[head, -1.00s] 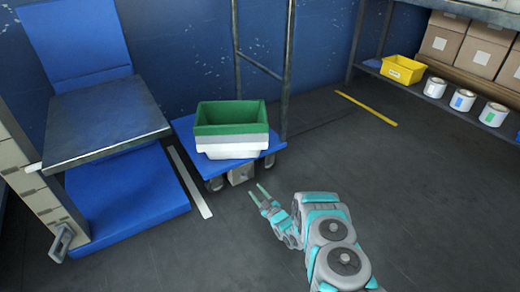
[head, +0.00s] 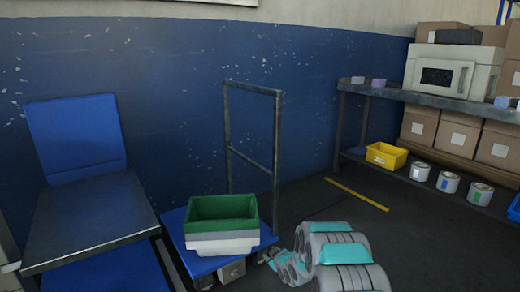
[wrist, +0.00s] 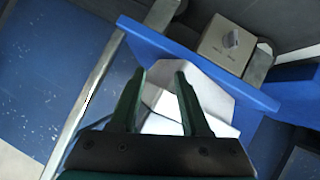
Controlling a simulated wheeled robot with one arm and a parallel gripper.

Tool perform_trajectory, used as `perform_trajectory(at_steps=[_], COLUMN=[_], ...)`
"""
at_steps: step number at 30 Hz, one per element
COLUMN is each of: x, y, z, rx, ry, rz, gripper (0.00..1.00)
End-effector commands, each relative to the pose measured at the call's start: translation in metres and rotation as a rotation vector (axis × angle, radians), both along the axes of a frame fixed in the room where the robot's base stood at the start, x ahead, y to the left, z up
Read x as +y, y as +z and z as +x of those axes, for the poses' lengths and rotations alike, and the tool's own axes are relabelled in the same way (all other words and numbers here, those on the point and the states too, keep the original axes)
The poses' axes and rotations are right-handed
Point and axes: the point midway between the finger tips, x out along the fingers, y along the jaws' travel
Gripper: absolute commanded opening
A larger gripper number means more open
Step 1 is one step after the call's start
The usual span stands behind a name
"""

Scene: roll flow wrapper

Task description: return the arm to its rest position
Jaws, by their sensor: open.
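My arm reaches in from the bottom right of the head view, with grey and teal links. My gripper (head: 266,258) is low beside the right edge of the blue cart, and its fingertips are hard to make out there. In the wrist view my gripper (wrist: 160,76) has its two dark fingers apart with nothing held between them. A white bin (wrist: 215,98) shows behind and between the fingers; I cannot tell how far off it is.
A blue cart (head: 180,222) with a metal handle carries stacked bins, a green bin (head: 222,208) on top. A dark-topped blue stand (head: 85,215) is at left. A shelf (head: 430,100) with a yellow bin (head: 386,155) and cans is at right. Open floor lies between cart and shelf.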

Motion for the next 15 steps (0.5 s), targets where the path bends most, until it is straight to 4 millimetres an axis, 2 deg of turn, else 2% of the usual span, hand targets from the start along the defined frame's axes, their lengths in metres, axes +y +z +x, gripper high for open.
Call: perform_trajectory(at_steps=[1, 8, 15], x=[-0.006, -0.037, -0.065], y=[0.018, 0.072, 0.126], z=[-0.004, -0.039, -0.097], rx=[0.024, 0.172, 0.331], ry=[-0.02, -0.122, -0.232], rz=[-0.005, -0.028, -0.039], gripper=[0.46, 0.46, 0.46])
